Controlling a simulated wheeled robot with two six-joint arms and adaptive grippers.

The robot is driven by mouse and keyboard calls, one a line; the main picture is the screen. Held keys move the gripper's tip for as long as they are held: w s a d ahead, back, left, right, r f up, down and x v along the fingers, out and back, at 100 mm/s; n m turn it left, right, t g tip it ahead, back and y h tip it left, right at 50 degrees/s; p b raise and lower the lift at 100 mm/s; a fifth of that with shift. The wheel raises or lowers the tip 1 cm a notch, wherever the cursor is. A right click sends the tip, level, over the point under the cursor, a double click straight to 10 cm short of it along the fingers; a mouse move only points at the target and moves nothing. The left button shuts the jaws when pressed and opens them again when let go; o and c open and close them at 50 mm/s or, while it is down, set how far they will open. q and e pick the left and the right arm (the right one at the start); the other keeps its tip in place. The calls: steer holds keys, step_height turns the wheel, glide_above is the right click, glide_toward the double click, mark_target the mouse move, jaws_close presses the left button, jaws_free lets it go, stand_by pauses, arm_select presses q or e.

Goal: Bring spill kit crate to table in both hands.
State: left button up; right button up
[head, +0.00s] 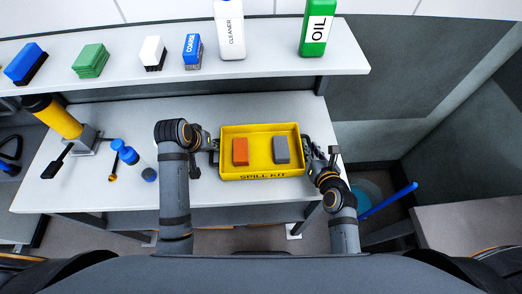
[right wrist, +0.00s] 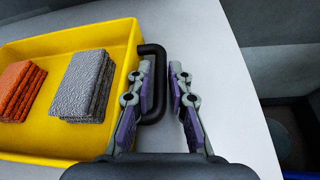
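The yellow spill kit crate (head: 260,176) is at the front of the white table (head: 105,190). It looks level and holds an orange block (head: 240,151) and a grey block (head: 281,149). My left gripper (head: 212,144) is at the crate's left handle; its fingers are too small to read. My right gripper (head: 318,155) is at the right handle. In the right wrist view its fingers (right wrist: 158,95) are apart, one on each side of the black handle (right wrist: 153,65), with a gap visible on the outer side.
A shelf (head: 270,68) above the table's back holds bottles and blocks. A blue bucket (head: 368,195) with a blue stick is on the floor at right.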

arm_select(q)
steer(key=shift+f, duration=0.15)
arm_select(e)
steer(key=shift+w, duration=0.15)
arm_select(q)
steer(key=shift+d, duration=0.1)
jaws_close()
arm_select(e)
jaws_close()
